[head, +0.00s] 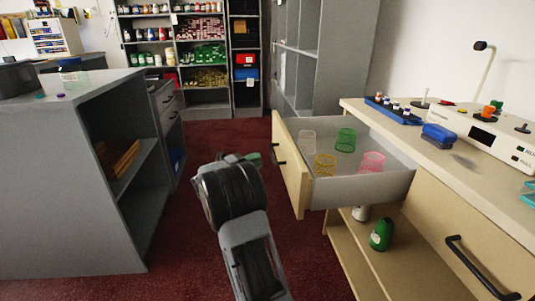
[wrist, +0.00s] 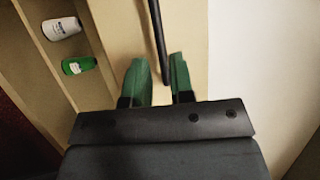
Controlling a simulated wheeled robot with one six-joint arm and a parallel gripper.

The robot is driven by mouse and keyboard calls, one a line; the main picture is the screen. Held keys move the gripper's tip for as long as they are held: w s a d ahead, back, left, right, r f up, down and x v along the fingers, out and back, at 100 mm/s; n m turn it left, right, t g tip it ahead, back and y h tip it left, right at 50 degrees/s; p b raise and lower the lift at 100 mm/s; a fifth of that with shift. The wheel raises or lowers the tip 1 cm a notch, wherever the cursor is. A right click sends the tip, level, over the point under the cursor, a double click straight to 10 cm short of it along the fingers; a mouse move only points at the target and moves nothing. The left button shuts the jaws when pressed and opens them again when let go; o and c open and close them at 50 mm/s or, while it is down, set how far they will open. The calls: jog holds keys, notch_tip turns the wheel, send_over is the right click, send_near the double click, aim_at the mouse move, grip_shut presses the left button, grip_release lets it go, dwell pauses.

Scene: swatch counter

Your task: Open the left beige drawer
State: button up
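The left beige drawer (head: 291,180) is pulled well out of the beige counter in the head view, with mesh cups inside. Its black bar handle (head: 278,154) is on the front face, and the handle also shows in the wrist view (wrist: 158,35). My gripper (head: 253,159) is left of the drawer front, mostly hidden behind my arm. In the wrist view its green fingers (wrist: 160,78) are apart with a gap between them. The handle's end lines up with that gap, beyond the fingertips. I see no grip on it.
A second beige drawer (head: 465,245) with a black handle is closed at the right. A green bottle (head: 381,235) and a white one stand on the shelf below. A grey counter (head: 75,160) stands left; red carpet lies between.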

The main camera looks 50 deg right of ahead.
jog(key=p+v, duration=0.1)
jog(key=v, duration=0.6)
jog(key=shift+a, duration=0.1)
dwell(0.4)
